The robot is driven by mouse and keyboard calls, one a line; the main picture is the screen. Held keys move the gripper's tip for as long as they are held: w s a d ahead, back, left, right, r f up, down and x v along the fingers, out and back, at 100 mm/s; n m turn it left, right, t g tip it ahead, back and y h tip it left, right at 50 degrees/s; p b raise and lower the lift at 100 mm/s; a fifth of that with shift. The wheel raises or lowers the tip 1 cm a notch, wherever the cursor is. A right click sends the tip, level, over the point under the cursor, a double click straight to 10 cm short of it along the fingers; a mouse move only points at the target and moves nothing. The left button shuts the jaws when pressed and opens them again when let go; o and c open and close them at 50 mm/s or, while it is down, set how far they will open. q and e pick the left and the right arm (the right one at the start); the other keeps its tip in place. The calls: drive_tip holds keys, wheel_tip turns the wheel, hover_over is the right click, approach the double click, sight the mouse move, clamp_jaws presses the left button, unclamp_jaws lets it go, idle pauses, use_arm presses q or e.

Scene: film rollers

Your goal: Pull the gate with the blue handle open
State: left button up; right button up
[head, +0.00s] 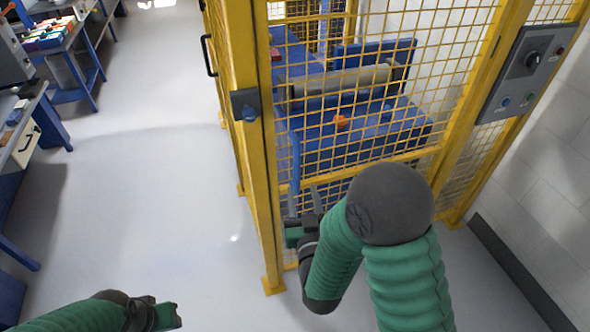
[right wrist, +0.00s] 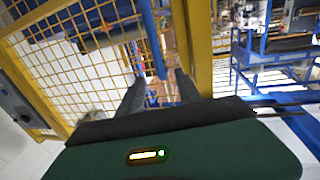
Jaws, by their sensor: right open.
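The gate (head: 350,158) is a yellow-framed mesh panel and looks closed. Its blue handle (head: 294,160) is an upright bar near the panel's left edge. The handle (right wrist: 151,35) also shows in the right wrist view, its lower end between the fingers' lines. My right gripper (head: 303,197) is open and empty, at the handle's lower end; contact cannot be told. In the right wrist view its fingers (right wrist: 158,88) are spread apart. My left gripper (head: 165,316) is low at the bottom left, far from the gate; its fingers are not clear.
A yellow post (head: 256,150) with a dark latch box (head: 246,104) stands left of the gate. A grey control panel (head: 529,72) is at the right. Behind the mesh is a blue machine with a roller (head: 340,80). The floor (head: 150,190) at left is clear.

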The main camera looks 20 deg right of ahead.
approach(294, 158)
drive_tip(key=w, duration=0.1)
drive_tip(key=w+d, duration=0.1)
drive_tip(key=w, duration=0.2)
drive_tip(key=w+d, duration=0.1)
drive_tip(key=w, duration=0.2)
drive_tip(key=w+d+p, duration=0.1)
drive_tip(key=w, duration=0.2)
drive_tip(key=shift+d+f, duration=0.2)
drive_tip(key=shift+d, duration=0.05)
drive_tip(key=shift+w+a, duration=0.25)
drive_tip(key=shift+a+r, duration=0.15)
drive_tip(key=shift+a, duration=0.5)
drive_tip(key=shift+d, duration=0.6)
clamp_jaws()
use_arm(q)
drive_tip(key=shift+a+f, duration=0.1)
drive_tip(key=shift+f, duration=0.1)
use_arm(e)
drive_tip(key=shift+a, duration=0.15)
drive_tip(key=shift+a, duration=0.1)
